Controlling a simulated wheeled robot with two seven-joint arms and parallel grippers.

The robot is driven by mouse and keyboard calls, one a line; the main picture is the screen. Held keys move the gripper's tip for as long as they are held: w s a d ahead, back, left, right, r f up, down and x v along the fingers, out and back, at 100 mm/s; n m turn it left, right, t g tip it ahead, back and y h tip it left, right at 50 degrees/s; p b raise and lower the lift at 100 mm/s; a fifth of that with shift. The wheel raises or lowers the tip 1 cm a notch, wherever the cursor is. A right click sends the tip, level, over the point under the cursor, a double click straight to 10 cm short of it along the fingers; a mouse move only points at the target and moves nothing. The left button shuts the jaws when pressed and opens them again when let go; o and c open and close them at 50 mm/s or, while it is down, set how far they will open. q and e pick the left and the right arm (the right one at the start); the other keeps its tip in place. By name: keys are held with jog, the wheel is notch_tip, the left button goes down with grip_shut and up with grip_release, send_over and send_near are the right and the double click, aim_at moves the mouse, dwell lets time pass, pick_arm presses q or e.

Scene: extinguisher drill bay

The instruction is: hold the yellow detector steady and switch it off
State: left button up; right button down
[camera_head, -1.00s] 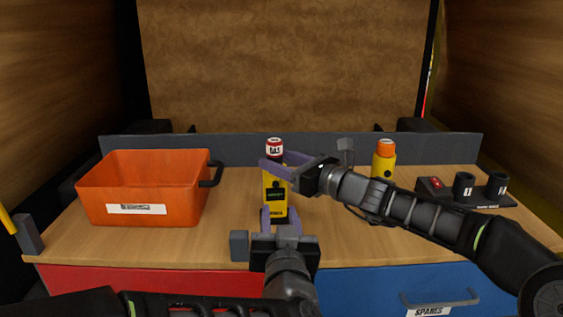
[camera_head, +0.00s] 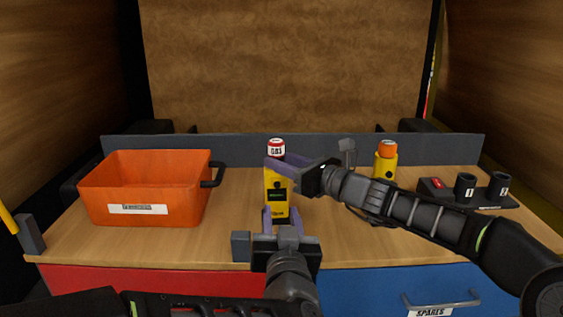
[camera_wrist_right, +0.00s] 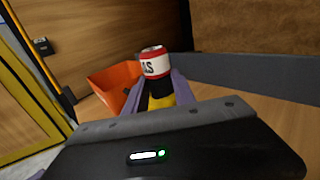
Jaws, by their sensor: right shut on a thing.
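The yellow detector (camera_head: 277,184) stands upright near the middle of the bench, with a dark screen area and black markings on its front. A red and white can (camera_head: 276,148) shows above it, over a black neck; the can is clear in the right wrist view (camera_wrist_right: 153,63). My right gripper (camera_head: 283,164) is shut on the detector's upper part from the right, and yellow shows between its fingers in the wrist view. My left gripper (camera_head: 281,217) is low at the detector's base, its fingers apart; contact there cannot be told.
An orange bin (camera_head: 145,190) stands at the left. A black holder with two cups (camera_head: 482,190) and a red switch (camera_head: 437,183) is at the right. A low grey wall (camera_head: 230,150) closes the back.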

jog(key=c, duration=1)
grip_release()
jog(key=shift+o, duration=0.2)
jog(key=v, duration=1.2)
